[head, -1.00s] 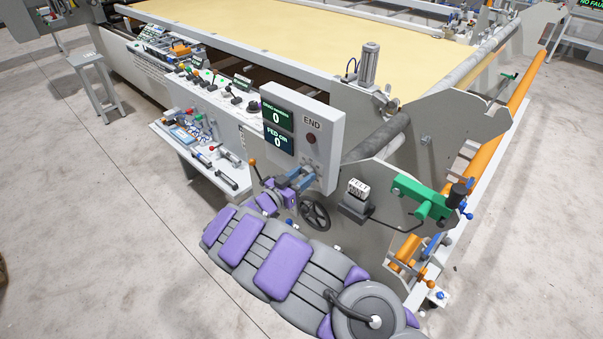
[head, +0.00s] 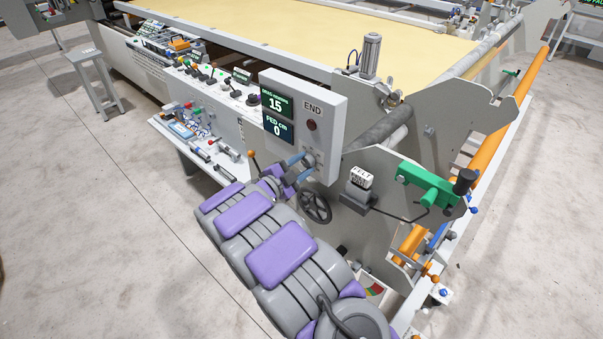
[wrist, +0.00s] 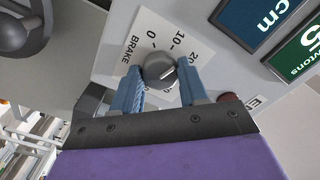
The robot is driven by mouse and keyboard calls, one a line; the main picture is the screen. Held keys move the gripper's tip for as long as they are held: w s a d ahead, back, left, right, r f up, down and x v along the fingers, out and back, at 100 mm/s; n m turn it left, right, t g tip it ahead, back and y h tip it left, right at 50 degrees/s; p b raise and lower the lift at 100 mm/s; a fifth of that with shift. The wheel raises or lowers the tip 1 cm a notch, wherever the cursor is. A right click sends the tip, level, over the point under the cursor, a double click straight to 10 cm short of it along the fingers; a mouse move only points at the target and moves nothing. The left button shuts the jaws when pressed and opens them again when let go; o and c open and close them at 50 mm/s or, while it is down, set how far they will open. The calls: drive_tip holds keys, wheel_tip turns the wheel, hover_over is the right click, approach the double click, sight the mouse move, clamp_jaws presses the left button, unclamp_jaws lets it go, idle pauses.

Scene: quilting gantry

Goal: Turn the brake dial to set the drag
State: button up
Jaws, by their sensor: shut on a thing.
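The brake dial (wrist: 160,68) is a dark grey round knob with a pale pointer line, on a white scale plate (wrist: 150,33) marked BRAKE with numbers, in the wrist view. My gripper (wrist: 163,78) has its two blue fingers on either side of the dial, shut on it. In the head view my gripper (head: 301,165) reaches the lower part of the grey control box (head: 330,115), and the dial is mostly hidden there. The display (head: 277,105) on the box reads 15 on its upper drag panel and 0 on its lower fed cm panel.
A dark handwheel (head: 316,206) is just below my gripper. A red button (head: 312,125) is on the box. A small counter (head: 358,180) and a green bracket (head: 428,184) stand to the right. A tray of tools (head: 205,145) is at left. Open floor lies at lower left.

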drive_tip(key=m+b, duration=0.2)
drive_tip(key=b, duration=0.1)
drive_tip(key=shift+f, duration=0.4)
drive_tip(key=m+b, duration=0.2)
drive_tip(key=shift+r+m+b, duration=0.15)
drive_tip(key=shift+m+b, duration=0.15)
drive_tip(key=o, duration=0.9)
drive_tip(key=shift+w+a, duration=0.1)
drive_tip(key=shift+c, duration=0.2)
drive_tip(key=shift+o, duration=0.9)
drive_tip(key=shift+r, duration=0.15)
